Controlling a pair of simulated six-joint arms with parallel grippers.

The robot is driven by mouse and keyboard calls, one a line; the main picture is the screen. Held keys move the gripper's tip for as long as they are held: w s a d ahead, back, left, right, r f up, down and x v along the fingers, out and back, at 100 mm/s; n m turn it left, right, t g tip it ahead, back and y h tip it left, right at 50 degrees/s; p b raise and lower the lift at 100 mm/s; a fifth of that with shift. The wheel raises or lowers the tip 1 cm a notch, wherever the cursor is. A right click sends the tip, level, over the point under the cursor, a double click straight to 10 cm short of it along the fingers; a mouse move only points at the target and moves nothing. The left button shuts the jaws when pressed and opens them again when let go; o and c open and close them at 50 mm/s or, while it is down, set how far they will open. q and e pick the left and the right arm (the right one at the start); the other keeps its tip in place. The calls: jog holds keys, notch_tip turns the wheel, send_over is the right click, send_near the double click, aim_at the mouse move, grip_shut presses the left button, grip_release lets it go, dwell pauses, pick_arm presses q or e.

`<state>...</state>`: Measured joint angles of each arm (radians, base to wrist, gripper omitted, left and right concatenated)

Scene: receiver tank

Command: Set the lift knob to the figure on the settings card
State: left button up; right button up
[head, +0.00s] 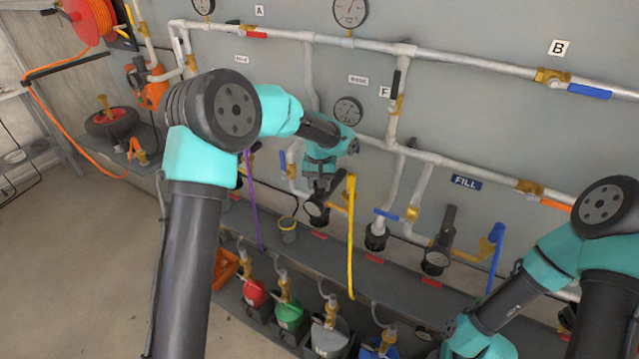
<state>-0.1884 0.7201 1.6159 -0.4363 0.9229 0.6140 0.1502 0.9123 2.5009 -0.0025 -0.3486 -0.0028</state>
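A black-handled knob with a round pale dial (315,208) sits low on the wall pipework, above the shelf. My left gripper (322,186) is right at its upright handle and partly covers it; whether the fingers touch or close on it is too small to tell. A similar knob with a dial (437,259) and an upright dark handle stands further right. I cannot read which one is the lift knob. My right gripper (474,347) is low at the bottom edge, partly cut off, away from both knobs. I cannot make out a settings card or its figure.
Grey pipes with valves run along the wall, with a FILL sign (466,183) and a B sign (558,47). A yellow strip (351,235) and a purple strip (252,200) hang beside the left knob.

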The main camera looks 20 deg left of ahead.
pick_arm(q)
jog(key=m, duration=0.4)
jog(key=shift+m, duration=0.3)
jog(key=m, duration=0.4)
jog(key=shift+r, duration=0.1)
jog(key=o, duration=0.9)
notch_tip(320, 180, up, 17)
jog(key=shift+r, duration=0.15)
dwell(0.4)
